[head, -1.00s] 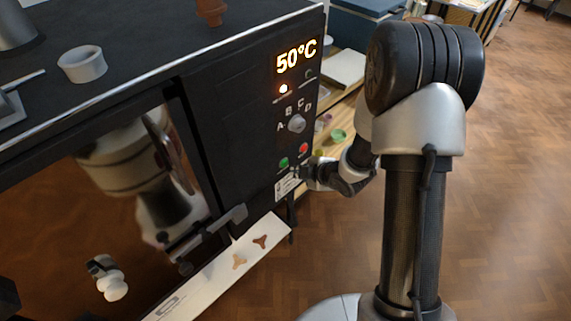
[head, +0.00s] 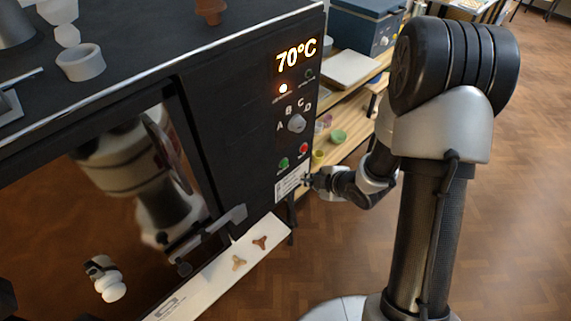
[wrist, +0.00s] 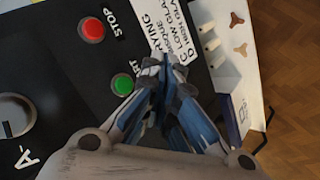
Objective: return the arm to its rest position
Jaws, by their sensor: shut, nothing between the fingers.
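My gripper (head: 308,181) is at the lower part of the dark control panel (head: 235,115), close to the white printed label (head: 291,184) below the buttons. In the wrist view the fingers (wrist: 158,68) are drawn together with nothing between them, just right of the green START button (wrist: 122,84). The fingers overlap the label (wrist: 160,25) there; I cannot tell whether they touch the panel. The arm is folded at the right of the head view, its wrist bent toward the panel.
The display (head: 296,54) reads 70°C. A red button (head: 303,148) and a knob (head: 296,123) sit above the gripper. A white shelf (head: 205,280) with small three-armed pieces juts out below. Wooden shelves (head: 345,145) stand behind; open floor lies right.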

